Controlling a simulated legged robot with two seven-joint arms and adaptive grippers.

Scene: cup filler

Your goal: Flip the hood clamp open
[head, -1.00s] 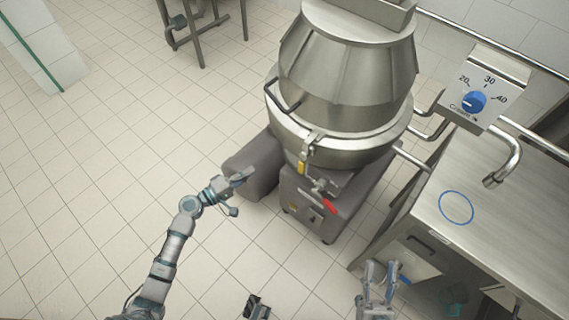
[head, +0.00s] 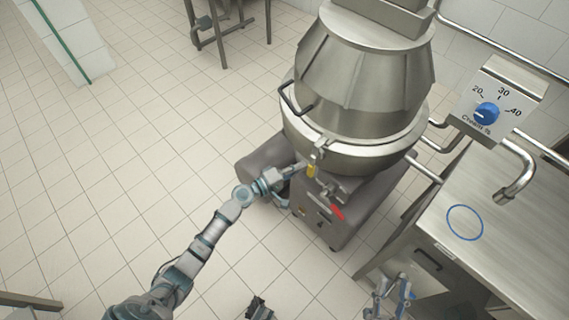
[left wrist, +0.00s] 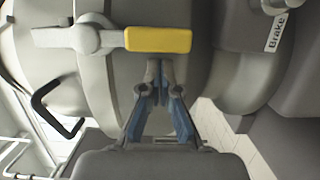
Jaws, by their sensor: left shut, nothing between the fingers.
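The hood clamp is on the front of the big steel mixer's rim, with a yellow handle (head: 311,171). In the left wrist view, the clamp's yellow handle (left wrist: 158,39) lies level across the picture, pointing right from a grey pivot (left wrist: 92,38). My left gripper (head: 297,171) is beside the handle, on its left in the head view. In the left wrist view, my left gripper (left wrist: 160,66) is shut and empty, its tips just below the handle; I cannot tell if they touch it. My right gripper (head: 391,284) is open and empty by the counter.
The steel mixer hood (head: 365,75) has a black bar handle (head: 290,100). A red-handled lever (head: 337,211) sits below the clamp. A steel counter (head: 510,235) with a blue ring (head: 465,222), a tap and a blue dial (head: 487,113) stands right.

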